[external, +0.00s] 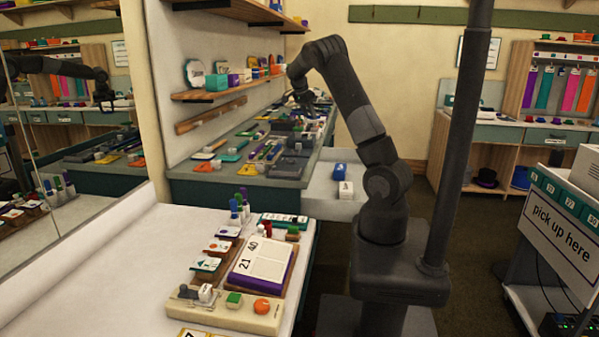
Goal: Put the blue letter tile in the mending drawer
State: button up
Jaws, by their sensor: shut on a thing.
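My gripper (303,99) is over the back counter, at the end of my bent arm. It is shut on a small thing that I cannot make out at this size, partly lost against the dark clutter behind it. I cannot pick out the blue letter tile for certain. A pale drawer (318,196) stands open at the right end of the counter, below and to the right of my gripper. A blue item (340,171) and a white item (346,189) sit in it. No label on the drawer is readable.
The back counter (235,183) is crowded with small tools, trays and coloured pieces. A shelf (208,95) of props hangs above it. A mirror (70,120) stands left.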

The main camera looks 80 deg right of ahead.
jog(key=s+d+r+m+g+y, duration=0.1)
jog(key=s+d+m, duration=0.15)
jog(key=s, duration=0.45)
jog(key=s+d+m+y, duration=0.1)
jog(key=s+m, duration=0.2)
jog(key=s, duration=0.3)
jog(key=m+y, duration=0.1)
jog(key=m, duration=0.3)
send_over(357, 186)
jog(key=w, duration=0.1)
jog(key=f, duration=3.6)
jog(key=shift+w+a, duration=0.15)
jog(key=shift+w, duration=0.05)
jog(key=shift+g, duration=0.3)
jog(key=o, duration=0.9)
jog(key=shift+o, duration=0.2)
jog(key=v, duration=1.2)
jog(key=shift+d, duration=0.2)
